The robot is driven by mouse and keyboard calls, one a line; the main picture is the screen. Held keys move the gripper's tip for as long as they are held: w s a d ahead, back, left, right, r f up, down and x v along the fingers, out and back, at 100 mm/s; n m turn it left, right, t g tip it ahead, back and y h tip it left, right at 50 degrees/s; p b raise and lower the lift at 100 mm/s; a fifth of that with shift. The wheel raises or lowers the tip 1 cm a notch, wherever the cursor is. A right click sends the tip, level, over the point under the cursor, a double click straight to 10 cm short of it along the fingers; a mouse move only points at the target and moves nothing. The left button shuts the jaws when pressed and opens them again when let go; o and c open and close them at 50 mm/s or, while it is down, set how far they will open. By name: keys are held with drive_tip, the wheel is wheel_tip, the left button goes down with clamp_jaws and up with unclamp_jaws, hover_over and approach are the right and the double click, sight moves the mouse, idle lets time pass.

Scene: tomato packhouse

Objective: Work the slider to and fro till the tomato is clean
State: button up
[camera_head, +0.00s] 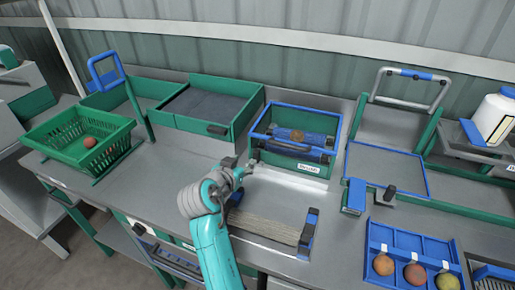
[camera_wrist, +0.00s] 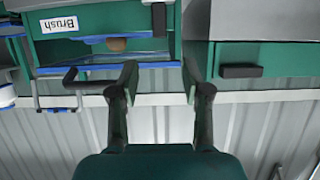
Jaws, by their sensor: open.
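The brush station is a green box with a blue rim (camera_head: 338,122) and a Brush label; its green front (camera_wrist: 120,18) appears upside down in the wrist view. An orange-brown tomato (camera_head: 297,135) sits inside among blue parts; part of it shows in the wrist view (camera_wrist: 116,44). A dark bar handle (camera_head: 286,146) crosses the box top. A small dark knob (camera_wrist: 160,18) stands at the box's edge in the wrist view; I cannot tell if it is the slider. My gripper (camera_wrist: 160,84) is open and empty, near the box's front left corner in the head view (camera_head: 247,166).
A green bin with a dark mat (camera_head: 208,104) stands left of the box. A green basket (camera_head: 62,136) holds one tomato. A rope-like roller bed (camera_head: 264,226) lies in front. A blue divided tray (camera_head: 405,240) with several fruits is at right.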

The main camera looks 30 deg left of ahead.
sight(255, 153)
drive_tip(key=x, duration=1)
drive_tip(key=shift+w, duration=0.15)
drive_tip(key=shift+c, duration=0.3)
clamp_jaws()
